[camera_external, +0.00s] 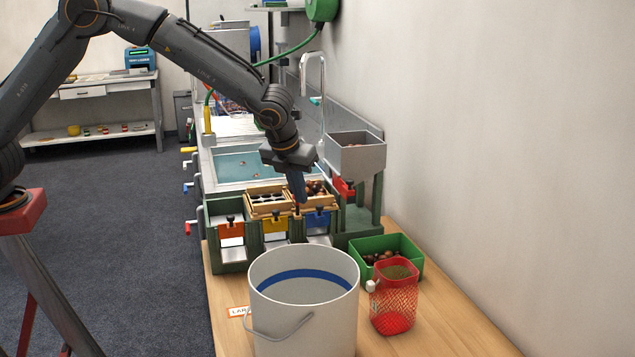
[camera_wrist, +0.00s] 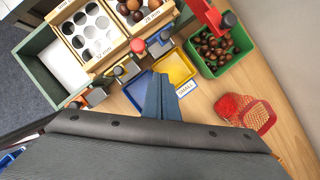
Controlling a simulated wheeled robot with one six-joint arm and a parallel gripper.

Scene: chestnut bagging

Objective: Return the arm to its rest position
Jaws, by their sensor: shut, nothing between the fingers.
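My arm reaches from the left over the sorting station in the external view. My gripper (camera_external: 299,200) points down in front of the wooden sieve trays, its fingers together with nothing between them. In the wrist view my gripper (camera_wrist: 161,108) shows as closed blue fingers above the bench, near the yellow bin and the small label. One sieve tray (camera_wrist: 88,33) has large round holes and looks empty. The tray beside it holds several chestnuts (camera_wrist: 130,10).
A white bucket (camera_external: 303,320) stands at the front of the wooden bench. A green box (camera_external: 408,246) of chestnuts and a red net bag (camera_external: 393,312) stand to its right. A grey hopper (camera_external: 356,158) and a curved faucet (camera_external: 314,58) rise behind. The wall bounds the right side.

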